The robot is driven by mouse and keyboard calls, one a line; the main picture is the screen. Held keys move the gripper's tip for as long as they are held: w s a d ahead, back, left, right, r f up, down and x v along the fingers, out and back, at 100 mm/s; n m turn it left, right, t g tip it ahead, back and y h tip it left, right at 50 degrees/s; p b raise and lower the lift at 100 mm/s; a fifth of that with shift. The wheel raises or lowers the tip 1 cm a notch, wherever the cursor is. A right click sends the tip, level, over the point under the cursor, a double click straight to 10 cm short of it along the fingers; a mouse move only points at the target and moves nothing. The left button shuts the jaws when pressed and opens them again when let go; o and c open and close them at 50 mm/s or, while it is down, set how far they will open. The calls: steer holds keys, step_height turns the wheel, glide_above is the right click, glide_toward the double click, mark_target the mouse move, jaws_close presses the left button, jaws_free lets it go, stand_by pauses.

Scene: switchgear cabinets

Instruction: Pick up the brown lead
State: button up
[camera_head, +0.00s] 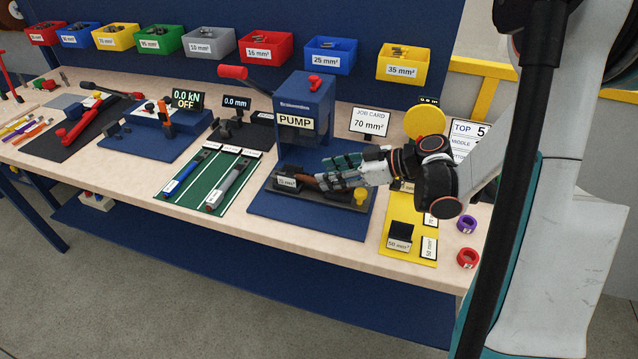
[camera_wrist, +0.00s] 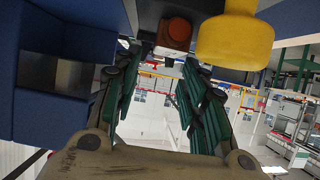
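The brown lead (camera_head: 309,181) shows as a short brown piece at the die of the blue pump press, beside a small size label. My gripper (camera_head: 325,172) reaches in from the right, low over the press base, with its fingertips at or just above the brown piece. I cannot tell from the head view whether they touch it. In the wrist view my gripper (camera_wrist: 165,62) has its two green-padded fingers apart, with open space between them. An orange-brown block (camera_wrist: 175,33) shows beyond the fingertips; I cannot tell whether it is part of the lead.
The pump press (camera_head: 304,108) stands behind the fingers, with a yellow knob (camera_head: 361,195) close below them. A job card (camera_head: 370,122) reading 70 mm² stands behind. A green mat (camera_head: 198,193) with tools lies left, a yellow mat (camera_head: 411,249) right. Coloured bins line the back.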

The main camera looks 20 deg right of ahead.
mark_target(314, 178)
steer(key=b+x, duration=0.1)
steer(key=x, duration=0.3)
steer(key=shift+s+d+f+b, duration=0.1)
steer(key=shift+d+f+b, duration=0.1)
steer(key=shift+f+b, duration=0.2)
steer(key=shift+w+a, duration=0.3)
steer(key=shift+a, duration=0.05)
steer(key=shift+c, duration=0.5)
jaws_close()
